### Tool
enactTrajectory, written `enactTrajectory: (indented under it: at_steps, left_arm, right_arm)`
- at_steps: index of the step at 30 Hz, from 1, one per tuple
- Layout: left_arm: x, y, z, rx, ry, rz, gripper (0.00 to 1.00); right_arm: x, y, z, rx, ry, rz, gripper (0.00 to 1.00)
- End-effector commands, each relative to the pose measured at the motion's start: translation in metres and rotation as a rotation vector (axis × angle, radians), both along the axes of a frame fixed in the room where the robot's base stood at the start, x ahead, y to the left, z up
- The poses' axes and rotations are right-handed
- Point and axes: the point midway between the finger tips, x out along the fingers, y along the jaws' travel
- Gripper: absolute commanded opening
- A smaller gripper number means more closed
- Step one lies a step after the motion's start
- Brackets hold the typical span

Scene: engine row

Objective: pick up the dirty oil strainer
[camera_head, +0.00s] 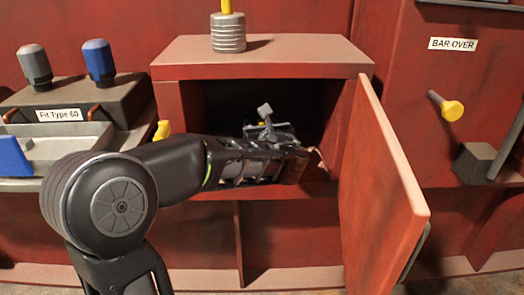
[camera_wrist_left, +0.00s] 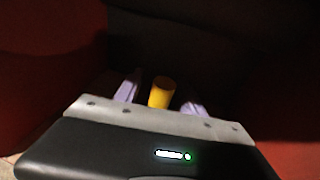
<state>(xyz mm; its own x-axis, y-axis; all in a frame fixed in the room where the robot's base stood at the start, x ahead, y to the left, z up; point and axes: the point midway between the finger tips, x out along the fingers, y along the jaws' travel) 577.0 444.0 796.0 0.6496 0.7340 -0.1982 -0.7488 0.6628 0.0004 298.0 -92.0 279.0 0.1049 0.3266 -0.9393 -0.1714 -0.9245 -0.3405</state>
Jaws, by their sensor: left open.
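My left gripper (camera_head: 268,128) is inside the open red cabinet (camera_head: 262,71), mostly hidden behind my own forearm. In the left wrist view the two pale fingers of my left gripper (camera_wrist_left: 160,98) stand apart. A yellow cylindrical handle (camera_wrist_left: 161,92) shows between them, with a gap on both sides. What it is fixed to is hidden by the gripper body, so I cannot tell for certain that it is the dirty oil strainer. A grey ribbed cylinder with a yellow handle (camera_head: 228,32) stands upright on the cabinet top. My right gripper is not in view.
The red cabinet door (camera_head: 382,185) stands open at the right of my forearm. At left is a grey block labelled "Fit Type 60" (camera_head: 75,115) with a grey knob (camera_head: 35,66) and a blue knob (camera_head: 98,60). A yellow-tipped peg (camera_head: 450,109) juts out under the "BAR OVER" label.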

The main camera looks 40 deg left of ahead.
Motion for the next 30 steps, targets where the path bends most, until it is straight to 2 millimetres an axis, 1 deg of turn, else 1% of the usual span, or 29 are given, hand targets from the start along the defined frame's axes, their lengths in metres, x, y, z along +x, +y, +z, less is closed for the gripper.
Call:
enactTrajectory:
  at_steps: [17,30]
  left_arm:
    - [0.0001,0.0001,0.0004,0.0,0.0,0.0,0.47]
    - [0.0001,0.0001,0.0004,0.0,0.0,0.0,0.11]
  right_arm:
    - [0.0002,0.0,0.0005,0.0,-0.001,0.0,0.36]
    - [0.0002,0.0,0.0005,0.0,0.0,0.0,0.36]
